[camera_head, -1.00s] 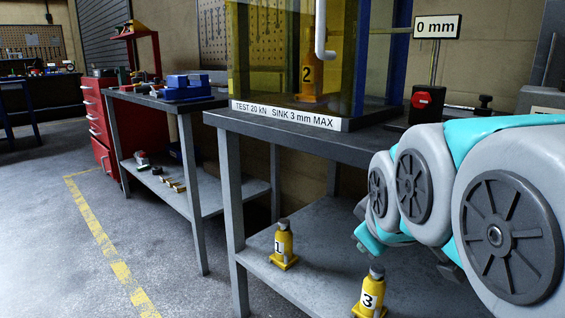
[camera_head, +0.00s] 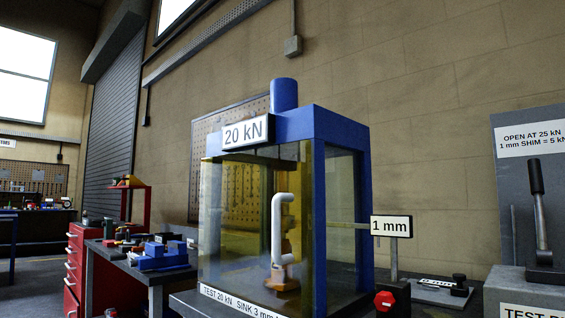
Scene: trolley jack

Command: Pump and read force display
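The force display (camera_head: 244,132) is a white plate on the top front of the blue press frame (camera_head: 338,125), and it reads "20 kN". A second sign (camera_head: 391,226) to the right of the press reads "1 mm". Behind the yellowish clear guard (camera_head: 228,240) with a white handle (camera_head: 282,228), a yellow-orange jack (camera_head: 283,275) stands upright, partly hidden by the handle. A lever with a black grip (camera_head: 536,178) stands upright on a grey block at the right. My gripper is not in view.
A red button on a black box (camera_head: 385,301) sits at the bench's right, below the "1 mm" sign. A grey panel (camera_head: 525,145) reads "OPEN AT 25 kN, 1 mm SHIM = 5 kN". A side bench with blue vises (camera_head: 165,254) and a red cabinet (camera_head: 75,255) stand left.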

